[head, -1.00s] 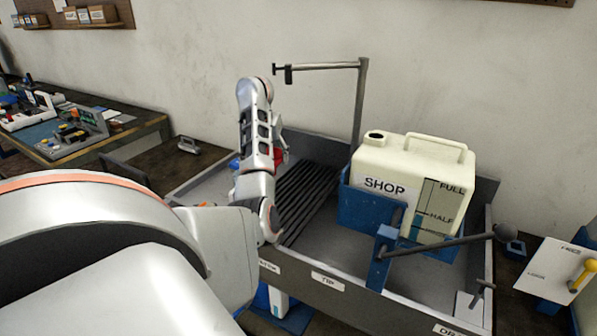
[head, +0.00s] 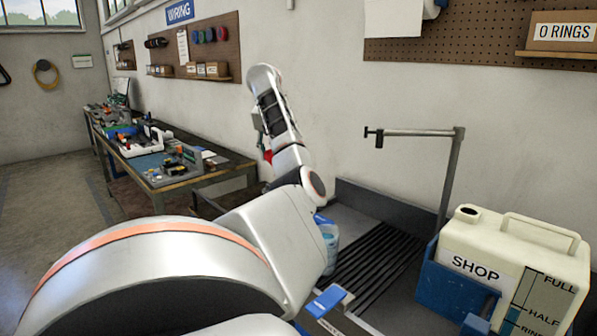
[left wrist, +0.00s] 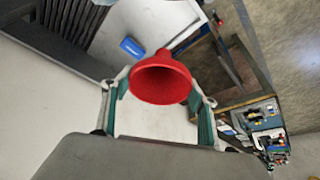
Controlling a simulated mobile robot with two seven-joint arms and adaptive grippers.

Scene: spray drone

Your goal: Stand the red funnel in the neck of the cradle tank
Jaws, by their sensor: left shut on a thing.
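The cream cradle tank (head: 480,237), marked SHOP, sits upright in a blue cradle (head: 450,290) at the right of the head view. Its dark open neck (head: 469,211) is on the top left and is empty. My left gripper (head: 264,142) is raised left of the tank, well apart from it. It is shut on the red funnel (head: 268,156), mostly hidden behind my arm there. In the left wrist view the funnel (left wrist: 160,80) sits between the green-padded fingers of my left gripper (left wrist: 160,92), its wide mouth towards the camera. My right gripper is not in view.
A grey post with a side arm (head: 453,170) rises behind the tank. A dark ribbed grate (head: 375,262) lies in the tray left of the tank. A blue block (left wrist: 132,46) shows in the left wrist view. A cluttered workbench (head: 195,180) stands at the left.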

